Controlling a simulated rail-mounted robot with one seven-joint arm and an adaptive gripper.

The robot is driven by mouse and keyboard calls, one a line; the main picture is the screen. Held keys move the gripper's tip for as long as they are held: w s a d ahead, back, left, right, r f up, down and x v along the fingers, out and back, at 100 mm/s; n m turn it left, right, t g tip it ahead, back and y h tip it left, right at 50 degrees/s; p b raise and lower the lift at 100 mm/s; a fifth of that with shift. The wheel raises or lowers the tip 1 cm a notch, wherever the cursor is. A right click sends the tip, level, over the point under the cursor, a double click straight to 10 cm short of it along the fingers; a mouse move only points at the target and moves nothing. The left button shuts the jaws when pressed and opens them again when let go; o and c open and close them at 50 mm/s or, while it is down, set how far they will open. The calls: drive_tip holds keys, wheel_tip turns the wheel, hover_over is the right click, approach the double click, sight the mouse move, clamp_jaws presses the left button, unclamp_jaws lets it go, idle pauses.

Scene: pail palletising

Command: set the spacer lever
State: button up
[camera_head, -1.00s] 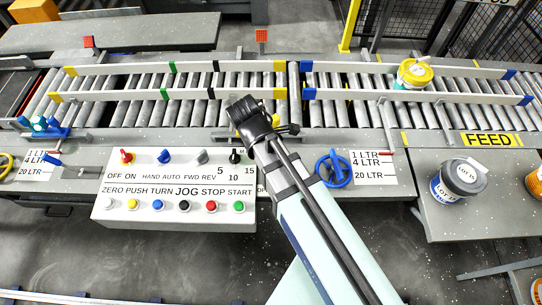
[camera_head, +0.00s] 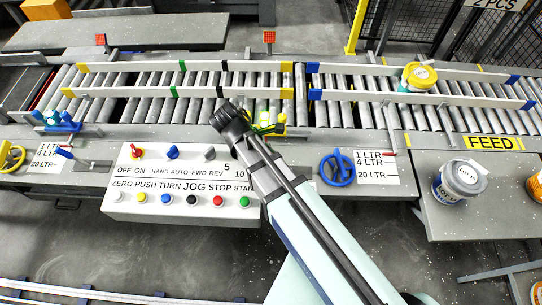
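Two scale plates marked 1, 4 and 20 LTR lie along the conveyor's front. At the left plate (camera_head: 47,155), a lever with a blue handle (camera_head: 65,153) points up and left. At the right plate (camera_head: 376,167), a small red lever end (camera_head: 389,153) sits near the 1 LTR mark. I cannot tell which is the spacer lever. My gripper (camera_head: 226,113) is dark and hangs over the conveyor's front edge, above the control panel, apart from both levers. Its fingers are too small and foreshortened to tell open from shut. My arm hides the panel's right end.
The control panel (camera_head: 180,184) has several knobs and buttons. A blue handwheel (camera_head: 337,168) stands between my arm and the right plate. A yellow-lidded pail (camera_head: 419,77) is on the rollers. A grey-lidded pail (camera_head: 458,181) stands on the right table. Guide rails (camera_head: 130,91) line the conveyor.

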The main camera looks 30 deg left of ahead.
drive_tip(key=shift+r, duration=0.1)
drive_tip(key=v, duration=1.2)
idle(0.4)
